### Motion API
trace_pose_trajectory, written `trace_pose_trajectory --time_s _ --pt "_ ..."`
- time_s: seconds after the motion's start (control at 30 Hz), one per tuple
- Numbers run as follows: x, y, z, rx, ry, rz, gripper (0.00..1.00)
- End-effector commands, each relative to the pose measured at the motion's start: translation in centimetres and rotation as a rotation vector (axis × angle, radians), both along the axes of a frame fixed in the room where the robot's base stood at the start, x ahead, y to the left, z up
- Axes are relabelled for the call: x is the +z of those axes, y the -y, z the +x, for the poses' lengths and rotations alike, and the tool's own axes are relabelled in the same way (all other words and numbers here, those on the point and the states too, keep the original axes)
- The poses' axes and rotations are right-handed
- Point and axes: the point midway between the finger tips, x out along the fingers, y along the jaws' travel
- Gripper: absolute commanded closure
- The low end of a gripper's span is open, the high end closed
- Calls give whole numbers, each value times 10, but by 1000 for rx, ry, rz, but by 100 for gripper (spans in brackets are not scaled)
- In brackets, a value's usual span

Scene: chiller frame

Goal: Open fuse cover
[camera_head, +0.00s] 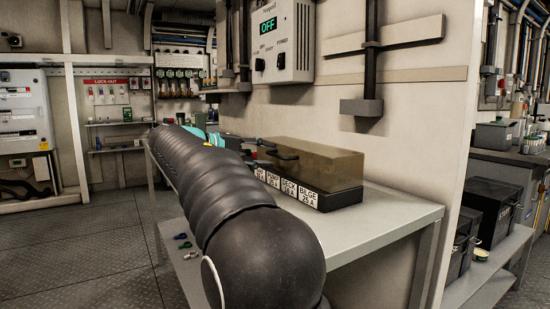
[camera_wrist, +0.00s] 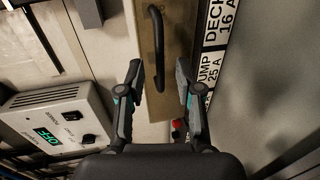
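The fuse box stands on a grey bench in the head view, with a brownish see-through cover (camera_head: 318,163) lying shut over a black base (camera_head: 342,199). White labels, among them BILGE 25 A (camera_head: 308,195), line its front. The cover (camera_wrist: 178,50) fills the upper middle of the wrist view, with a black bar handle (camera_wrist: 156,40) on it. My gripper (camera_wrist: 158,78) is open, a finger on each side of the handle's lower end in the picture. I see no finger touching the handle; the depth between them is unclear. My arm hides most of the gripper in the head view.
A white wall unit reading OFF (camera_head: 283,42) hangs above the bench; it is at left in the wrist view (camera_wrist: 57,125). The bench top (camera_head: 385,215) is clear right of the box.

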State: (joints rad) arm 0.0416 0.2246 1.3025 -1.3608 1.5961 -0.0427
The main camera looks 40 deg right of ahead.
Motion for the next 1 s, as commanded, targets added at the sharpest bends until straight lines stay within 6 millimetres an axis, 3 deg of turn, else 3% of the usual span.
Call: trace_pose_trajectory --time_s 0.23,0.63,0.77,1.0 --pt "-6 28 -2 -2 0 0 65" --pt "-7 34 -2 0 0 0 65" --pt "-7 33 -2 0 0 0 97" --pt "-7 33 -2 0 0 0 100"
